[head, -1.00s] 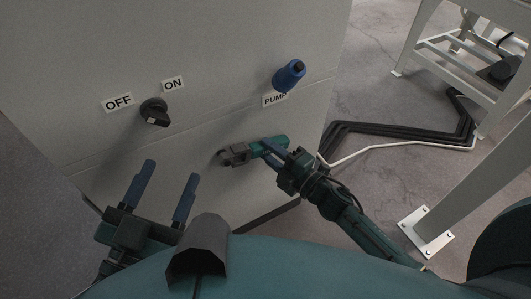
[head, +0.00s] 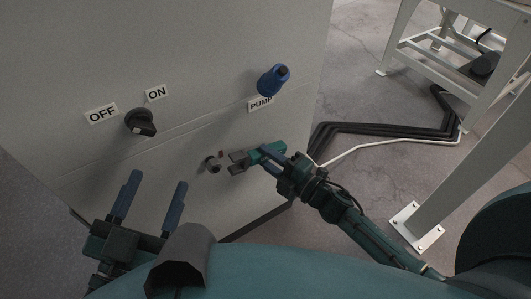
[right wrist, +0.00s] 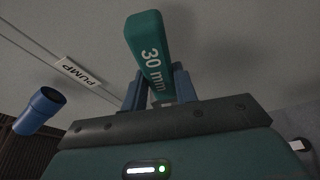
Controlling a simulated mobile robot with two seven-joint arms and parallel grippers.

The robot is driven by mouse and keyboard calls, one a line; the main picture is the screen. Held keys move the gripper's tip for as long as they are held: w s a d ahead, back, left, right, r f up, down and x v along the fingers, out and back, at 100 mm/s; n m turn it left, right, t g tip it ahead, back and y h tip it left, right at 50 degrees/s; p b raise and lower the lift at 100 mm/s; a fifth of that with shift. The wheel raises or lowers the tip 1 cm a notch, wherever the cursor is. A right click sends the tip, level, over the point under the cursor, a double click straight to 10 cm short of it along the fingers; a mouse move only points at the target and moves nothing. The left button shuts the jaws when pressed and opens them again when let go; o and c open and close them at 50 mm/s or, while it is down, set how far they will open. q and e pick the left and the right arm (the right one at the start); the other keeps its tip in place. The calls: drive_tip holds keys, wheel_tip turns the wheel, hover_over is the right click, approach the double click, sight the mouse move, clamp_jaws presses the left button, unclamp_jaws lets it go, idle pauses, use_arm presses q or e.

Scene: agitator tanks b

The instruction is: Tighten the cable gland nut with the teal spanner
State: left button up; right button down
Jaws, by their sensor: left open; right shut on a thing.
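The cable gland nut (head: 212,164) is a small grey round fitting on the cabinet's front, below the switch. My right gripper (head: 268,154) is shut on the teal spanner (head: 262,151). The spanner's dark open jaw (head: 239,161) points left at the nut, just to its right, with a small gap in the picture. The right wrist view shows the spanner's handle (right wrist: 150,55), marked "30 mm", between the fingers; its jaw is not visible there. My left gripper (head: 158,180) is open and empty, low in front of the cabinet at left.
A black rotary switch (head: 141,123) with OFF and ON labels is at upper left of the cabinet (head: 200,60). A blue connector (head: 273,80) sticks out above the PUMP label (head: 260,104). Black cables (head: 380,131) and a white table leg (head: 450,195) are on the right.

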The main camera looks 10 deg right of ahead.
drive_tip(key=shift+s+d+r+p, duration=0.1)
drive_tip(key=shift+s+d+p, duration=0.15)
drive_tip(key=shift+s, duration=0.6)
drive_tip(key=shift+s+d+p, duration=0.15)
drive_tip(key=shift+s+d, duration=0.15)
drive_tip(key=shift+s, duration=0.55)
use_arm(q)
drive_tip(key=shift+r, duration=0.45)
